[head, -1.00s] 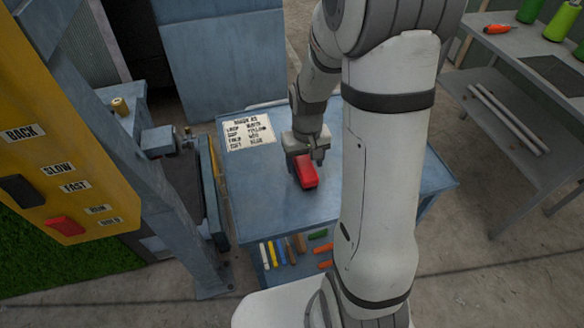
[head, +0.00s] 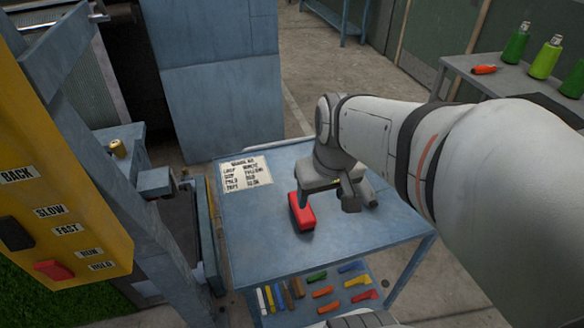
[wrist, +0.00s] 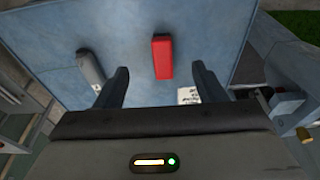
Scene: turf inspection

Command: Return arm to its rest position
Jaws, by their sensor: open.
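My gripper (head: 351,192) is over the blue table (head: 262,249), its jaws open and empty. In the wrist view the two fingers of my gripper (wrist: 159,84) stand wide apart. A red block-like object (head: 302,211) lies on the table top, just left of my gripper in the head view. In the wrist view the red object (wrist: 162,57) shows beyond and between the fingertips, apart from both. My arm reaches in from the right of the head view.
A printed card (head: 246,174) lies at the table's back left. Several coloured tools (head: 323,291) lie on the lower shelf. A yellow control panel (head: 60,200) stands at left. A grey bench (head: 470,68) with green bottles (head: 546,58) stands at right.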

